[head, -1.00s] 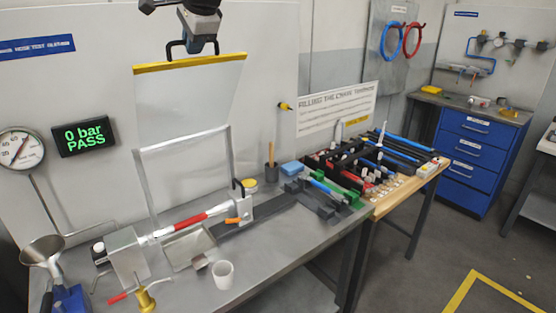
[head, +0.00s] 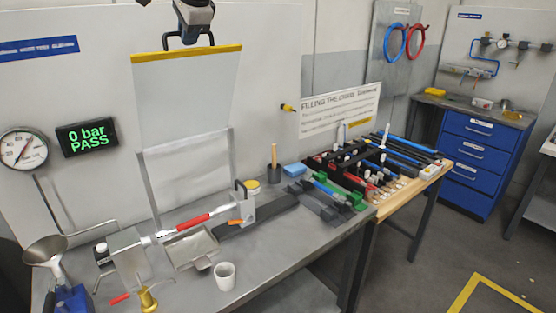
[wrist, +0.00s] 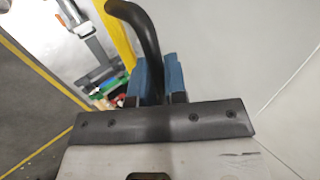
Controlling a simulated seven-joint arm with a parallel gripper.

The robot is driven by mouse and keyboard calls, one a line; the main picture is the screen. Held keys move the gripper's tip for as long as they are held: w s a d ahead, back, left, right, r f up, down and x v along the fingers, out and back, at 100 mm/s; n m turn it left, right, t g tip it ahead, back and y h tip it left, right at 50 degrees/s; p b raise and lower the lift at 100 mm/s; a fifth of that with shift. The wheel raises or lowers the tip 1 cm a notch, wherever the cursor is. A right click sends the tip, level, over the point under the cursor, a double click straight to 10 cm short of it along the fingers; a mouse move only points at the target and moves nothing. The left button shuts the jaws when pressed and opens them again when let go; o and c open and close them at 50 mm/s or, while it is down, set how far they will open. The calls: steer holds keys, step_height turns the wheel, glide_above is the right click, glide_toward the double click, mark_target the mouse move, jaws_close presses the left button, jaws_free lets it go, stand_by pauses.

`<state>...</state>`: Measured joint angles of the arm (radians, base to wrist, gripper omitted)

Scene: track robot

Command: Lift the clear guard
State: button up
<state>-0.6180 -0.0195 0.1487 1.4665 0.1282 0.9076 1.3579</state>
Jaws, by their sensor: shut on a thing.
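The clear guard (head: 186,100) is a transparent panel with a yellow top edge. It stands raised above the silver frame (head: 190,180) at the back of the bench, its lower part near or overlapping the frame's top. My gripper (head: 188,38) is above the panel's top edge at the black handle. In the wrist view the blue-padded fingers of my gripper (wrist: 160,82) are closed around the curved black handle (wrist: 138,30). The guard's yellow edge (wrist: 118,35) shows beside it. The far fingertips are partly hidden by my gripper's body.
Below the frame are a red-sleeved hose (head: 193,222), a metal tray (head: 190,247), a white cup (head: 225,276) and a funnel (head: 45,250). The display (head: 87,137) reads 0 bar PASS. A wooden table (head: 385,200) with hoses stands to the right.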

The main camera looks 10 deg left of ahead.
steer(key=shift+a+r, duration=0.1)
steer(key=shift+r, duration=0.05)
steer(key=shift+w+a+r, duration=0.25)
steer(key=shift+w+a, duration=0.3)
steer(key=shift+w, duration=0.05)
steer(key=shift+w+a+r, duration=0.25)
steer(key=shift+w+a, duration=0.25)
steer(key=shift+w, duration=0.05)
steer(key=o, duration=1.3)
steer(key=shift+f, duration=0.15)
steer(key=shift+v, duration=4.1)
